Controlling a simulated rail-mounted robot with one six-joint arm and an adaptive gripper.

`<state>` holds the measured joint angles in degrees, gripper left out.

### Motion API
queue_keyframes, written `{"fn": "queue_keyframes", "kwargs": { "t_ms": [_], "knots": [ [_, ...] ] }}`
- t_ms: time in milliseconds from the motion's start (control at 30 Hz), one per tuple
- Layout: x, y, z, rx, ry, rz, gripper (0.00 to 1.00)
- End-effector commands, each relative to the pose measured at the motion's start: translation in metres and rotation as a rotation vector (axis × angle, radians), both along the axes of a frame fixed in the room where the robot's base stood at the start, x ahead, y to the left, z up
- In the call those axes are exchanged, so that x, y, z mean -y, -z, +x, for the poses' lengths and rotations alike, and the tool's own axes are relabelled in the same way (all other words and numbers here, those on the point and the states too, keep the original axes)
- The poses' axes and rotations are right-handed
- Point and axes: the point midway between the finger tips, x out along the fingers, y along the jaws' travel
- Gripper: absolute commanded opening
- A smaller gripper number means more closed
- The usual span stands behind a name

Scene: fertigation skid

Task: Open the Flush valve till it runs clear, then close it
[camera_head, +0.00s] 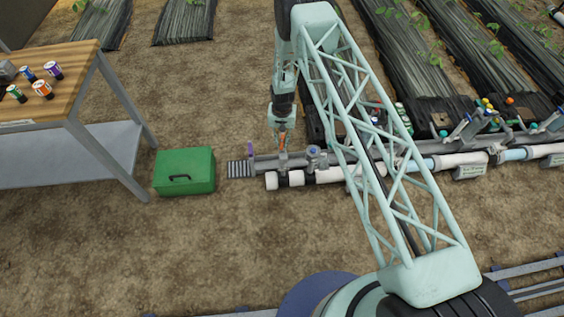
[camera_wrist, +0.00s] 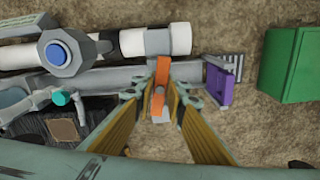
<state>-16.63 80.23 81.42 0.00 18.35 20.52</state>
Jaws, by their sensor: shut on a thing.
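An orange valve lever (camera_wrist: 160,88) stands on the grey pipe at the end of the skid, and it also shows small in the head view (camera_head: 283,142). In the wrist view it runs up and down the picture, across the pipe. My gripper (camera_wrist: 160,92) has its two fingers on either side of the lever and is shut on it. The gripper also shows in the head view (camera_head: 282,127), reaching down from above. A purple piece (camera_wrist: 222,84) sits by the pipe's end, right of the lever. I cannot read a Flush label, and no water shows.
A white pipe (camera_wrist: 134,42) and a blue-centred fitting (camera_wrist: 58,52) lie beside the lever. A green box (camera_head: 185,172) and a grate (camera_head: 239,169) are near the pipe's end. A wooden-topped table (camera_head: 62,62) with several small cans stands at left. Bare soil lies in front.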

Motion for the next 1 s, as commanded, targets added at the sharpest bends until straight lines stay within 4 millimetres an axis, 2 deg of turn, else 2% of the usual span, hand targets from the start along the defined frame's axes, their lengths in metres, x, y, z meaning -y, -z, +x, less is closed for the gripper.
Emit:
{"fn": "queue_keyframes", "kwargs": {
  "t_ms": [600, 1000],
  "knots": [
    [0.0002, 0.0003, -0.0006, -0.001, -0.321, 0.0, 0.03],
    [0.0002, 0.0002, -0.0004, -0.001, -0.34, 0.0, 0.03]
  ]
}}
